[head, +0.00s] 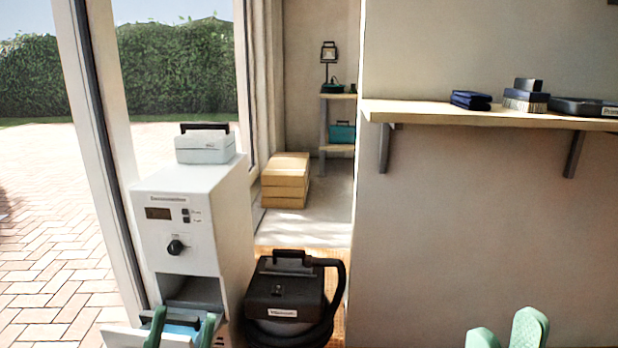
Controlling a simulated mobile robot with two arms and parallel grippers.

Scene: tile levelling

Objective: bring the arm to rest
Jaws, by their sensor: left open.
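The green fingers of my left gripper (181,331) are at the bottom left, in front of the open bay of a white cabinet machine (178,225). They stand apart, open. A light-blue item (183,327) shows between and behind them; whether they touch it I cannot tell. A pale tray or flap (118,338) sticks out beside it. The green fingertips of my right gripper (506,333) are at the bottom right, in front of the bare wall, with a gap between them and nothing seen in it. The rest of both grippers is below the frame.
A black vacuum (285,292) with a hose stands right of the machine. A white case (205,146) sits on the machine. A wooden shelf (440,111) on the right wall holds dark cloths (471,100), a brush (526,100) and a black tray (577,106). Boxes (286,180) are stacked behind.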

